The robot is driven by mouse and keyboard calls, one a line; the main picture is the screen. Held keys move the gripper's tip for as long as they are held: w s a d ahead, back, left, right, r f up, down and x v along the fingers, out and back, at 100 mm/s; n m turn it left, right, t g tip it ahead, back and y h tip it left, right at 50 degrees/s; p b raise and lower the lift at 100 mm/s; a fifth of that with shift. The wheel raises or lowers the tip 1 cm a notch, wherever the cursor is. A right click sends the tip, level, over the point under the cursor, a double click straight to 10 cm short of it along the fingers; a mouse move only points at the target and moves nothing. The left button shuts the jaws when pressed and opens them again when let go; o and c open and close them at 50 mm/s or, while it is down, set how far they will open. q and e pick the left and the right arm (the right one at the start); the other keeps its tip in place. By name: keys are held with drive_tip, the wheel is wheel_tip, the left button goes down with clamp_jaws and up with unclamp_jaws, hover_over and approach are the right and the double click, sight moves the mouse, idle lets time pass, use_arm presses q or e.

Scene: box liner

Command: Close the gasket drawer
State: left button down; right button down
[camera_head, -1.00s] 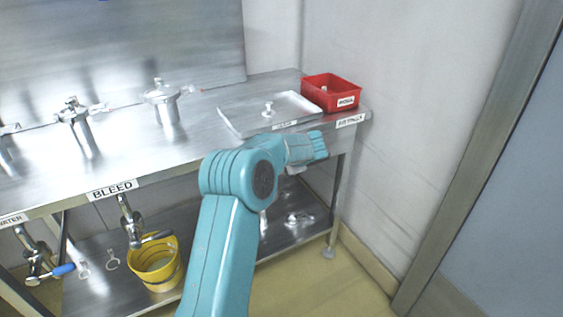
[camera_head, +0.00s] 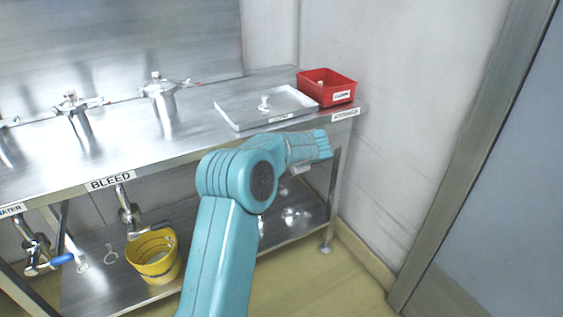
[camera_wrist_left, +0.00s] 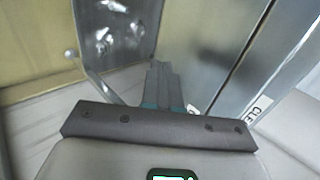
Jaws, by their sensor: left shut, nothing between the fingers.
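My left arm crosses the middle of the head view, with its teal wrist (camera_head: 310,147) by the right end of the bench front. Its fingers are hidden there. In the left wrist view my left gripper (camera_wrist_left: 155,66) is shut and empty, its fingers together beside a metal panel. No drawer marked as the gasket drawer can be made out; the arm covers part of the bench front. A small pale metal part (camera_head: 300,168) shows just under the wrist, and I cannot tell what it is. My right gripper is not in view.
On the steel bench (camera_head: 200,128) are a shallow metal tray (camera_head: 237,107), a red bin (camera_head: 341,86) and several metal fittings. A yellow bucket (camera_head: 153,262) stands on the lower shelf.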

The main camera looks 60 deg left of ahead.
use_arm(q)
drive_tip(key=v, duration=1)
drive_tip(key=w+d+f+m+t+h, duration=0.1)
drive_tip(key=d+f+h, duration=0.2)
drive_tip(key=d+f, duration=0.4)
drive_tip(key=w+d+f+m+h, duration=0.1)
drive_tip(key=w+d+f+h, duration=0.1)
drive_tip(key=d+f, duration=0.5)
drive_tip(key=s+d+f+n+h, duration=0.1)
drive_tip(key=s+d+f+h, duration=0.35)
drive_tip(key=d+f, duration=0.6)
drive_tip(key=s+d+f+h, duration=0.3)
drive_tip(key=s+d+f, duration=0.4)
drive_tip(key=d, duration=0.6)
drive_tip(key=s+d+f+n+g+h, duration=0.1)
drive_tip(key=s+d+f+n, duration=0.25)
drive_tip(key=s+d, duration=0.4)
wheel_tip(320, 180, up, 16)
drive_tip(key=s+p, duration=0.2)
drive_tip(key=p, duration=1.5)
drive_tip(key=shift+s+a, duration=0.4)
drive_tip(key=shift+a, duration=0.05)
drive_tip(key=shift+f, duration=0.1)
